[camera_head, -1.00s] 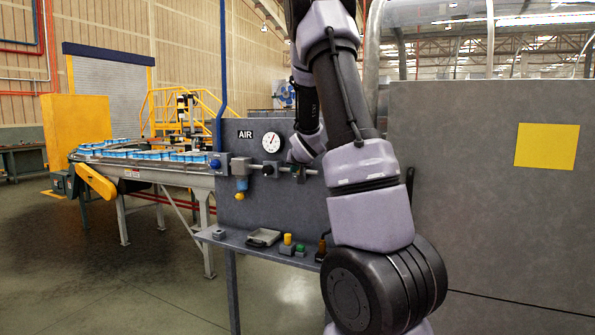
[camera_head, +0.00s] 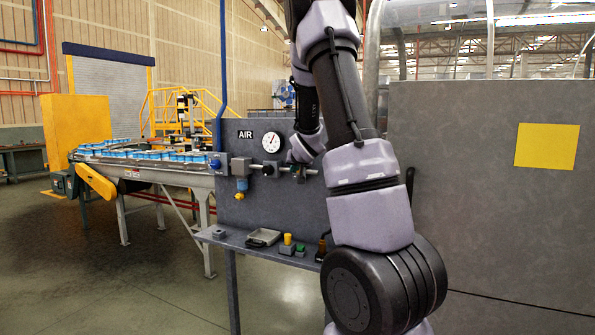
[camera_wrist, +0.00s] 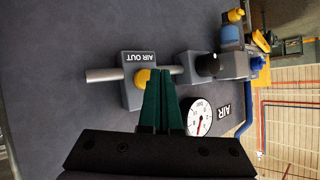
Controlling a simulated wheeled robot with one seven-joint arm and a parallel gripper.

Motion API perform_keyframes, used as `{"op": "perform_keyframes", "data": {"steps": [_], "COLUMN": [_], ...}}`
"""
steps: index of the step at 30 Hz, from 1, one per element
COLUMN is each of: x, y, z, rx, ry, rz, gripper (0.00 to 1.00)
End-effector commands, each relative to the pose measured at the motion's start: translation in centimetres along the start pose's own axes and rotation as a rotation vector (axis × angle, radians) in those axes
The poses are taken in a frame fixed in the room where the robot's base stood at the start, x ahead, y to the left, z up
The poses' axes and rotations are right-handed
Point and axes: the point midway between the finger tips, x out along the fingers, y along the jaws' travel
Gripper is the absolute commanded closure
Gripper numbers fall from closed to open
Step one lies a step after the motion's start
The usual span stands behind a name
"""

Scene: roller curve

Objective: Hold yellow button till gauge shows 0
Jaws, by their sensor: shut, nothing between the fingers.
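The yellow button (camera_wrist: 142,78) sits on the grey AIR OUT block (camera_wrist: 130,92) on the pipe, partly covered by my fingers. My gripper (camera_wrist: 162,74) is shut and empty. Its green fingertips overlap the button's right side in the wrist view; whether they press it I cannot tell. The round white gauge (camera_wrist: 199,117) is just right of my fingers and partly hidden by them. In the head view the gauge (camera_head: 271,142) shows whole beside the AIR sign, its needle too small to read exactly. My forearm hides much of the valve area there.
Below the panel, a shelf (camera_head: 232,240) holds a tray (camera_head: 263,237) and small yellow and green items. A conveyor (camera_head: 150,165) runs to the left.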

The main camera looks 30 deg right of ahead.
Motion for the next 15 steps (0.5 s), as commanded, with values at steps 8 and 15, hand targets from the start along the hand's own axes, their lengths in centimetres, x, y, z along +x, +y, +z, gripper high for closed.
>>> {"op": "perform_keyframes", "data": {"steps": [8, 15], "x": [0.02, 0.50], "y": [0.03, 0.43], "z": [-0.02, -0.35], "rx": [0.000, 0.001], "ry": [0.000, -0.001], "rz": [0.000, 0.001], "gripper": [1.00, 1.00]}}
